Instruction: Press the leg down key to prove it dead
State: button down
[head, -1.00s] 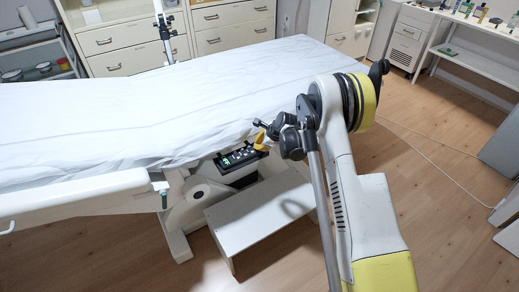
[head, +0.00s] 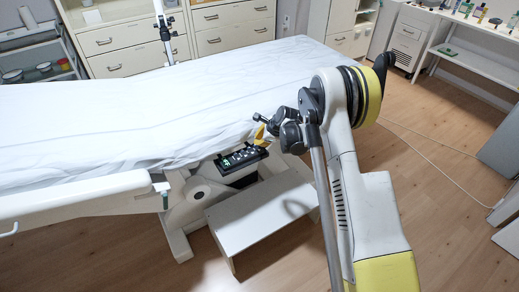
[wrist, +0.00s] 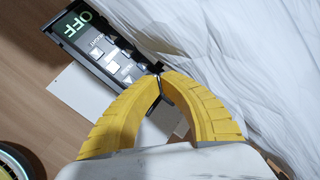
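The couch's control panel (head: 240,161) is a dark box with a lit green display and rows of light keys, under the edge of the sheeted couch. Pale keys with small labels run from the display toward my fingertips; I cannot read which is leg down. My gripper (wrist: 159,76) has yellow fingers with their tips together, at the panel's near end; the tips hide part of that end. Contact with a key cannot be told. In the head view my gripper (head: 261,136) is partly hidden.
The white-sheeted couch (head: 130,110) overhangs close beside my gripper. A white step stool (head: 262,222) stands below the panel. Drawer cabinets (head: 120,45) line the back. A cable (head: 435,158) lies on the wooden floor at right.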

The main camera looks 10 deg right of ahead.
aim_at(258, 149)
jog(key=shift+r+p, duration=0.6)
jog(key=shift+r, duration=1.05)
jog(key=shift+r, duration=0.1)
jog(key=s+r+n+h, duration=0.1)
jog(key=s+r+n, duration=0.3)
jog(key=s+r, duration=0.5)
jog(key=s+r+n, duration=0.5)
jog(key=s+r, duration=0.1)
jog(key=r, duration=0.7)
jog(key=s+r+n+h, duration=0.1)
jog(key=s+r+n, duration=0.2)
jog(key=s, duration=0.5)
jog(key=s+r+n, duration=0.3)
jog(key=s, duration=0.4)
jog(key=s+f+n+h, duration=0.1)
jog(key=s+n, duration=0.5)
jog(key=s, duration=0.7)
jog(key=shift+f+t, duration=0.3)
jog(key=shift+f, duration=0.35)
jog(key=shift+d, duration=0.1)
